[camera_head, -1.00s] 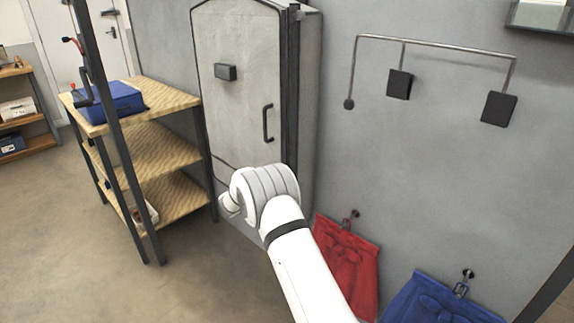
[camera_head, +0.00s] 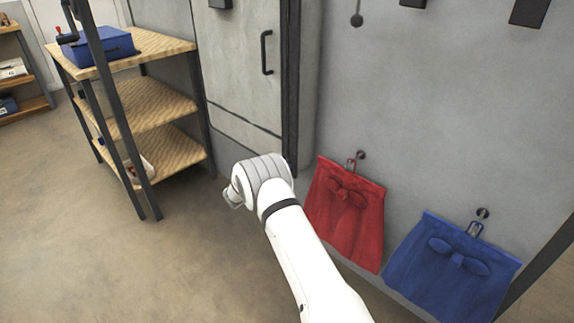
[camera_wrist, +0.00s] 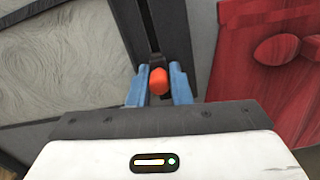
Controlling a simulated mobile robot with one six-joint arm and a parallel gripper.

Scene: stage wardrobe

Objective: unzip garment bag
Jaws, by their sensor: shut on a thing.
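The garment bag (camera_head: 240,75) is a tall, pale grey panel against the wall, with a dark handle on its front. A dark strip (camera_head: 291,75) runs down its right edge. In the wrist view the pale panel (camera_wrist: 60,50) is at the left and the dark strip (camera_wrist: 145,25) runs down to my gripper. My gripper (camera_wrist: 159,78) has two blue fingers, shut on an orange-red pull (camera_wrist: 158,83) at the strip. In the head view my own arm hides the fingers and the pull, low by the bag's bottom right.
A red bag (camera_head: 347,215) and a blue bag (camera_head: 450,270) hang on wall hooks right of my arm. A wooden shelf unit (camera_head: 150,115) with a blue case (camera_head: 97,47) on top stands at the left. The floor (camera_head: 90,265) in front is clear.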

